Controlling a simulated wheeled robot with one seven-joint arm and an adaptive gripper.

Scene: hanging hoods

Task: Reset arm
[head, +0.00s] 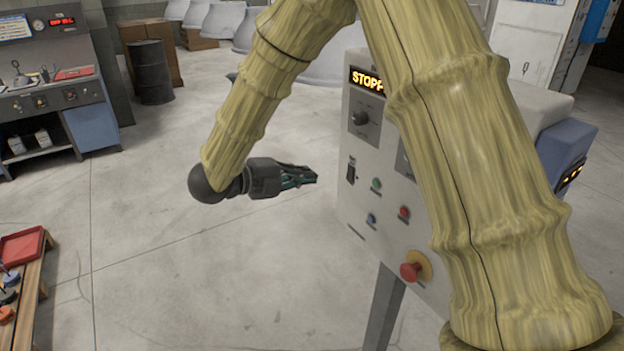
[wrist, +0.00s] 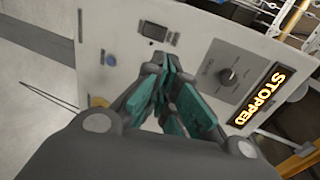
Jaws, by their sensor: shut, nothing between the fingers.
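My gripper (head: 312,175) is in the middle of the head view, at the end of my bent arm. It points right, toward the face of a grey control panel (head: 345,205). Its dark, green-padded fingers are shut and hold nothing. In the wrist view, my gripper (wrist: 165,65) shows in front of the panel (wrist: 190,50), and I see no clear contact. The panel's display (wrist: 262,95) reads "STOPPED". Below the display in the head view is a black knob (head: 360,118), and a red mushroom button (head: 411,271) sits low on the panel. My arm hides part of the panel.
A workbench (head: 60,110) and a black barrel (head: 152,72) stand at the back left. A low wooden table with a red tray (head: 22,245) is at the lower left. Pale hoods (head: 222,22) are at the back. The floor (head: 190,260) left of the panel is clear.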

